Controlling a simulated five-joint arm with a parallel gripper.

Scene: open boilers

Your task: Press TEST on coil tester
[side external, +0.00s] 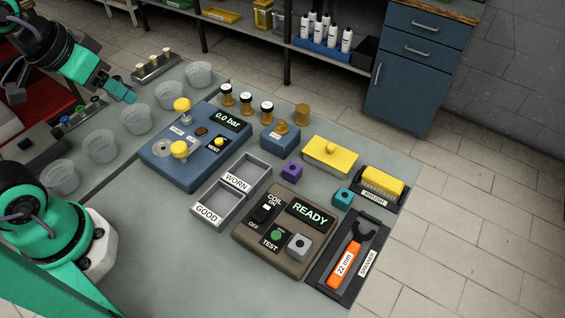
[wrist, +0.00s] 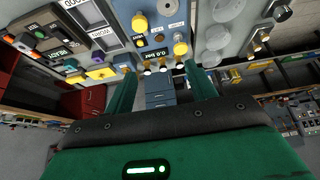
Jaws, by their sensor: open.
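The coil tester (side external: 250,238) is a brown box at front centre right in the side view. Its display (side external: 310,214) reads READY. The round green TEST button (side external: 276,235) sits at its front, with a black coil switch (side external: 263,213) behind it and a grey block (side external: 298,247) to the right. The switch position is too small to tell. In the wrist view the tester (wrist: 57,34) is at the upper left. My gripper (side external: 127,96) is at the upper left, far from the tester, above the cups. Its fingers (wrist: 159,70) are spread, with nothing between them.
A blue pressure unit (side external: 165,155) reading 0.0 bar and GOOD/WORN trays (side external: 219,211) lie between my gripper and the tester. Clear cups (side external: 167,95) line the left. A spanner (side external: 350,257) in its holder, a yellow block (side external: 330,156) and small cubes surround the tester.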

